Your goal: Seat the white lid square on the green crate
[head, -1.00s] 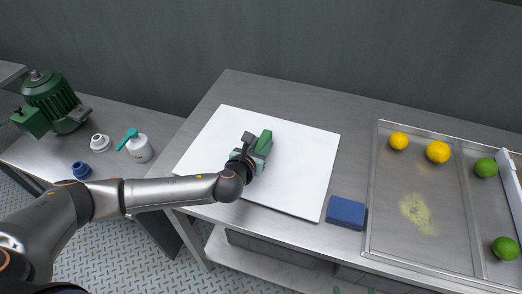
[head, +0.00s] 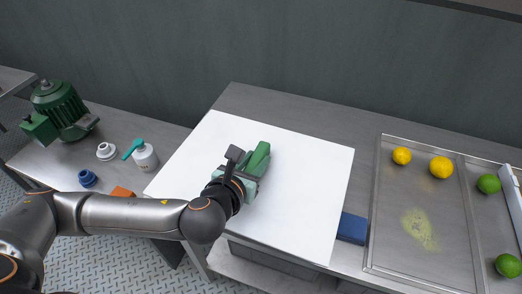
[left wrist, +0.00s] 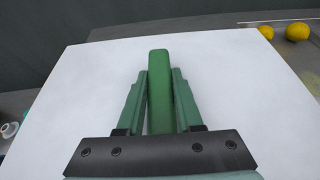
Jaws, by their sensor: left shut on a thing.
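The white lid (head: 300,190) is a broad flat panel with a green bar handle (head: 260,156). My left gripper (head: 250,168) is shut on the handle, with one finger on each side of it in the left wrist view (left wrist: 159,92). The lid appears raised above the steel table and covers part of a blue block. No green crate can be made out in these views; the area under the lid is hidden. My right gripper is not in view.
The blue block (head: 352,228) is beside the lid's right edge.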

